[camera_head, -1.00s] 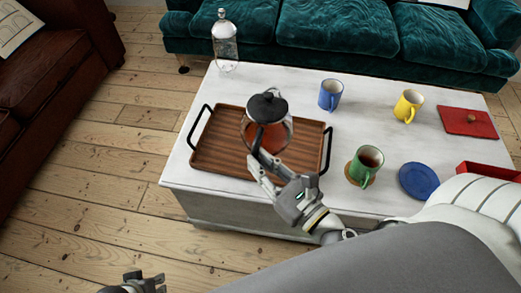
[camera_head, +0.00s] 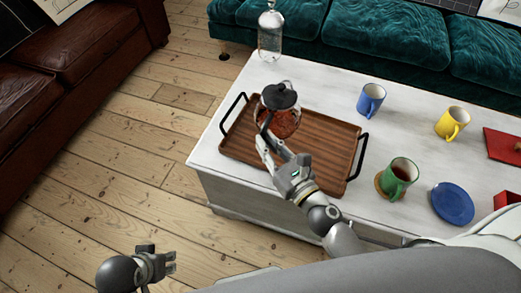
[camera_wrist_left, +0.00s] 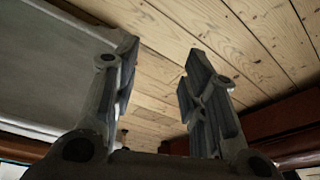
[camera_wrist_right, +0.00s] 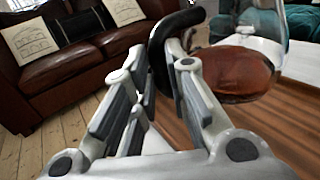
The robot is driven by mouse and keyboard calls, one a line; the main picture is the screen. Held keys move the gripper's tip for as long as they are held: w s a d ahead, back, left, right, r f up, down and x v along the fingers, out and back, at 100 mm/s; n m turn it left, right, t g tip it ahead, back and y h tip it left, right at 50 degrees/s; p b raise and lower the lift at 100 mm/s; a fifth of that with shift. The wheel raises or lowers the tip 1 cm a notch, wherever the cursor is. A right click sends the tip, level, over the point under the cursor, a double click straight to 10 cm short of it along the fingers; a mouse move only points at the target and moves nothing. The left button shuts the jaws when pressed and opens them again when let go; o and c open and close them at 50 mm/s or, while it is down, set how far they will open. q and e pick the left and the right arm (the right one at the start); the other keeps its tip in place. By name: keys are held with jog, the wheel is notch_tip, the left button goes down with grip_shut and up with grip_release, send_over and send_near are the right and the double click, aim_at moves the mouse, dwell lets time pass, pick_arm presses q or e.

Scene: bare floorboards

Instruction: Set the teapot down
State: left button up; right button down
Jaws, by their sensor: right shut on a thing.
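The glass teapot (camera_head: 284,124) with a black lid and amber tea is upright over the left-middle part of the wooden tray (camera_head: 340,170). Whether its base touches the tray is unclear. My right gripper (camera_head: 267,146) is shut on the teapot's black handle, on the near side. In the right wrist view, the teapot (camera_wrist_right: 240,75) is just beyond the fingers and its handle (camera_wrist_right: 172,32) runs between them. My left gripper (camera_head: 170,263) is open and empty, low over the floor; its parted fingers show in the left wrist view (camera_wrist_left: 160,55).
The tray with black handles lies on a white table (camera_head: 225,150). To the right are a blue mug (camera_head: 371,99), yellow mug (camera_head: 452,122), green mug of tea (camera_head: 399,178) and blue plate (camera_head: 453,204). The tray's right part is clear.

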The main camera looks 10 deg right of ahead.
jog(key=w+f+b, duration=0.1)
jog(key=f, duration=0.1)
jog(key=w+f+b, duration=0.1)
jog(key=w, duration=0.1)
jog(key=shift+a+f, duration=0.4)
jog(key=shift+w+a+f+b, duration=0.1)
jog(key=shift+w+f+b, duration=0.2)
jog(key=shift+f, duration=0.2)
jog(key=shift+w+a+f+b, duration=0.1)
jog(key=shift+w+f+b, duration=0.2)
jog(key=shift+f, duration=0.2)
notch_tip(320, 180, down, 2)
jog(key=shift+f+b, duration=0.15)
jog(key=shift+b, duration=0.65)
pick_arm(q)
jog(key=w+d+r+t+h, duration=0.1)
jog(key=w+d+r+t, duration=0.1)
jog(key=w+r+t, duration=0.3)
jog(key=w+r, duration=0.1)
jog(key=w, duration=0.1)
jog(key=shift+w+d, duration=0.3)
jog(key=shift+w, duration=0.05)
pick_arm(e)
jog(key=c, duration=1.8)
grip_release()
jog(key=shift+d+f, duration=0.1)
jog(key=shift+f, duration=0.1)
jog(key=o, duration=0.4)
jog(key=shift+c, duration=0.2)
